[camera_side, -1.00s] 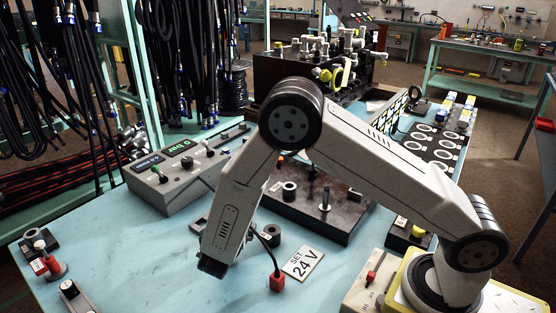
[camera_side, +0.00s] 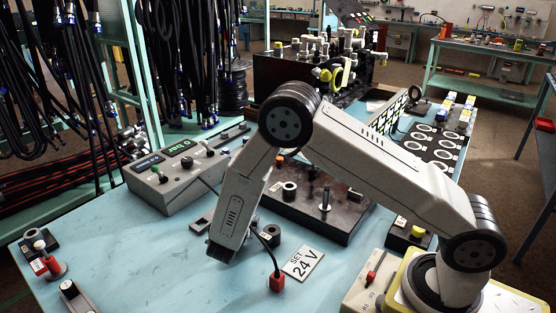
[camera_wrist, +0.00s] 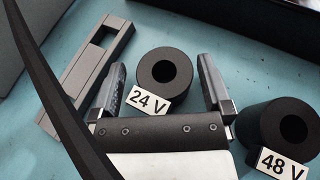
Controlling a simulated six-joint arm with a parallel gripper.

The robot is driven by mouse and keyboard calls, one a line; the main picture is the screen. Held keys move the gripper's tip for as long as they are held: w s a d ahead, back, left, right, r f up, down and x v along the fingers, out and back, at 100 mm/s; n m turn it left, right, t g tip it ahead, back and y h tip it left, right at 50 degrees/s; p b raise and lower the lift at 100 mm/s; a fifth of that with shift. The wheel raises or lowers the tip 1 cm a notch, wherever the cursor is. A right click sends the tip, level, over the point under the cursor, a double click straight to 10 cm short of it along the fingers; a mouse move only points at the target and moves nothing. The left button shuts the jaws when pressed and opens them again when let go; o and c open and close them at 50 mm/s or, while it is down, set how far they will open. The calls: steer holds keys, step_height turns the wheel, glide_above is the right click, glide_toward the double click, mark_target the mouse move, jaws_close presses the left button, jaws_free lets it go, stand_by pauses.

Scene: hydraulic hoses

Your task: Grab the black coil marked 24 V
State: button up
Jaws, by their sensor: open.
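The black coil marked 24 V (camera_wrist: 165,73) is a short ring with a white label, on the blue table in the wrist view. My gripper (camera_wrist: 162,62) is open, with one finger on each side of this coil in the picture. Gaps show on both sides, and I cannot tell how far the fingers are above the table. In the side view my gripper (camera_side: 222,250) is low over the table, and the arm seems to hide the 24 V coil there.
A second black coil marked 48 V (camera_wrist: 279,128) stands close to the right finger. A grey slotted plate (camera_wrist: 89,68) lies to the left. In the side view a "SET 24 V" card (camera_side: 303,264) and a red plug (camera_side: 276,282) lie right of my gripper.

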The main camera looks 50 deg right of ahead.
steer(key=c, duration=1.3)
steer(key=shift+r, duration=0.15)
steer(key=shift+c, duration=0.2)
steer(key=shift+r, duration=0.8)
steer(key=s+r, duration=1.1)
steer(key=s, duration=0.3)
steer(key=shift+a, duration=0.1)
